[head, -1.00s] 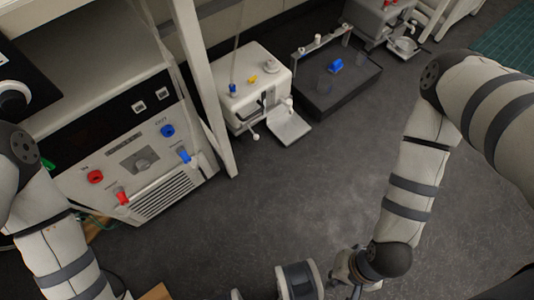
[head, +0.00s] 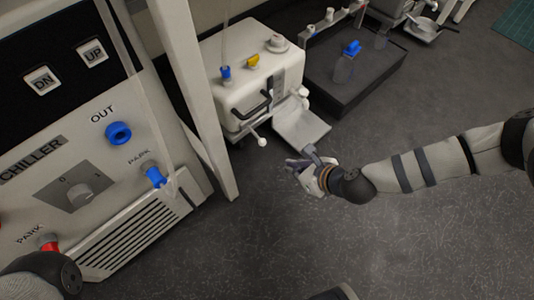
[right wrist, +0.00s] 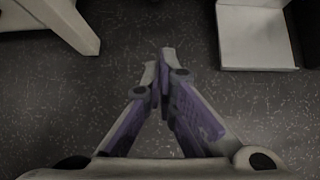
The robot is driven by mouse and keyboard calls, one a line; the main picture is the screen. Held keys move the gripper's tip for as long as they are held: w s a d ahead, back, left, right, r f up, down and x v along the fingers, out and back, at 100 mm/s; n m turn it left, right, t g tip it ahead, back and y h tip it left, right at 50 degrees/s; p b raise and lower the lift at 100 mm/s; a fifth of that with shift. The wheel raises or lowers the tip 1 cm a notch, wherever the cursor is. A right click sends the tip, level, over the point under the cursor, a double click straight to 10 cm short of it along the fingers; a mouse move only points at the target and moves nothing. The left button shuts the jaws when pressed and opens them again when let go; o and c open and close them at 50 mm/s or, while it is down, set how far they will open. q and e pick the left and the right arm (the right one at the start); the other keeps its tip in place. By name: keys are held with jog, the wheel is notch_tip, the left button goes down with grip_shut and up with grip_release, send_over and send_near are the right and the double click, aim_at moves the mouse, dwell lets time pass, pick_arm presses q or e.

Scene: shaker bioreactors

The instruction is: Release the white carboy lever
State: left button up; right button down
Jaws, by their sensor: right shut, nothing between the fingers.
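The white carboy (head: 235,62) stands beyond the white post in the head view, with a blue cap and a yellow cap on top. A lever with a white ball end (head: 261,142) sticks out low on its front. My right gripper (head: 290,163) is shut and empty, in front of the carboy, to the right of the lever's ball end and apart from it. In the right wrist view my gripper's purple-padded fingers (right wrist: 164,60) meet over bare floor, and the lever does not show. My left gripper is out of view.
A white plate (head: 303,131) juts from the carboy's front, close to my right gripper. The white post (head: 192,100) and chiller panel (head: 110,165) stand at left. A dark block (head: 352,85) with a blue-capped vessel is at right.

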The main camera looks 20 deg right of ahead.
aim_at(256, 135)
jog(key=b+x, duration=0.5)
jog(key=x, duration=0.5)
jog(key=shift+a, duration=0.1)
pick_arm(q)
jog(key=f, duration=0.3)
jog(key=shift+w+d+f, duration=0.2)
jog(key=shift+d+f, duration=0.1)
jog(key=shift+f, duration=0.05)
pick_arm(e)
jog(key=r, duration=0.1)
jog(key=w+r, duration=0.1)
jog(key=r, duration=0.1)
jog(key=shift+w+a+r, duration=0.25)
jog(key=shift+w+r, duration=0.05)
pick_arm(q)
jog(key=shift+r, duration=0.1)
